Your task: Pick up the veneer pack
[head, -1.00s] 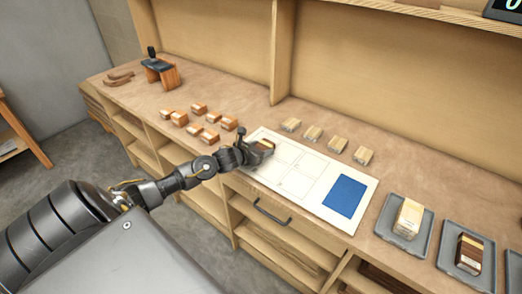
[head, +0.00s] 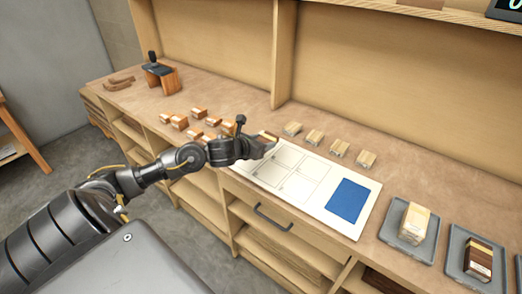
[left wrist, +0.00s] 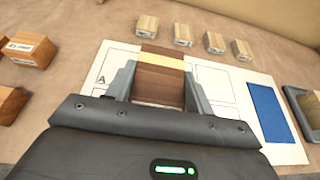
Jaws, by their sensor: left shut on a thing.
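My left gripper (head: 268,141) is shut on a veneer pack, a block with a pale yellow band and brown layers. The veneer pack (left wrist: 161,78) shows clearly between the two grey fingers in the left wrist view. It is held over the left end of a white board (head: 325,218) with outlined boxes and a blue patch (head: 348,200). In the left wrist view a letter A is printed on the board left of the pack. My right gripper is not in view.
Several orange-brown blocks (head: 180,122) lie left of the board and several pale blocks (head: 292,129) behind it. Grey trays at the right hold a pale block (head: 414,222) and a dark striped block (head: 479,258). A black-topped wooden tool (head: 159,72) stands at the far left.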

